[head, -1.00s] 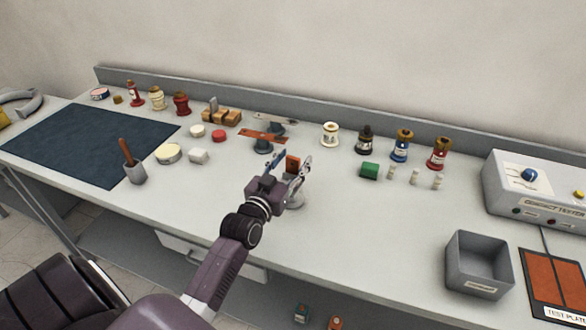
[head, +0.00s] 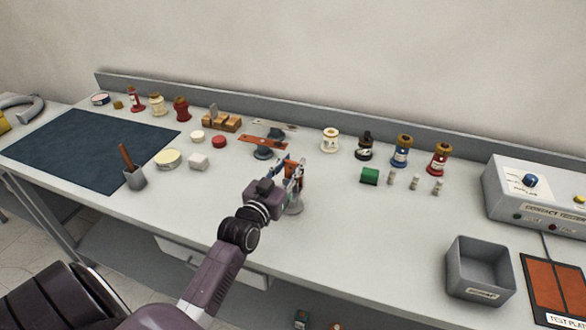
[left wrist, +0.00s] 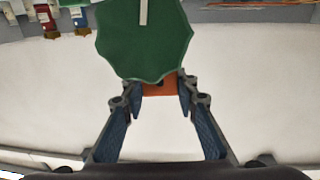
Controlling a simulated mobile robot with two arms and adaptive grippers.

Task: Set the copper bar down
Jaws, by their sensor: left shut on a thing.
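In the head view the fingers hide most of the bar. I cannot tell whether the bar touches anything below. My right gripper is not in view.
A grey bin (head: 479,268) is at the front right. The bench front is clear.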

